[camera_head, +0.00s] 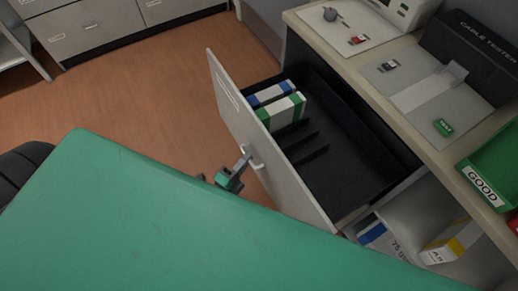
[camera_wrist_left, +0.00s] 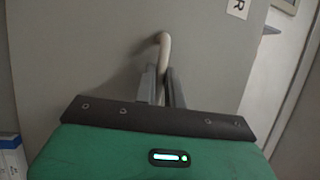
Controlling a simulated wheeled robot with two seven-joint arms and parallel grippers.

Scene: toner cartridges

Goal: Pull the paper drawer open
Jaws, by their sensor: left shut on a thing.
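The drawer (camera_head: 345,150) is pulled out from under the counter, its dark inside showing with thin dividers. Its light grey front panel (camera_head: 228,110) stands upright at the left end of the opening. A pale bar handle (camera_head: 251,157) sits on the outside of that panel; its curved end shows in the left wrist view (camera_wrist_left: 164,42). My left gripper (camera_head: 244,163) is at the handle, and its two grey fingers (camera_wrist_left: 162,86) are shut on it. The fingers hide part of the handle. My right gripper is not in view.
Blue-striped (camera_head: 270,94) and green-striped (camera_head: 281,111) boxes stand in the drawer's far end. The counter (camera_head: 345,50) holds a black cable tester case (camera_head: 470,50) and a green GOOD bin (camera_head: 492,165). More boxes are below it. Brown floor (camera_head: 140,85) left of the drawer is clear.

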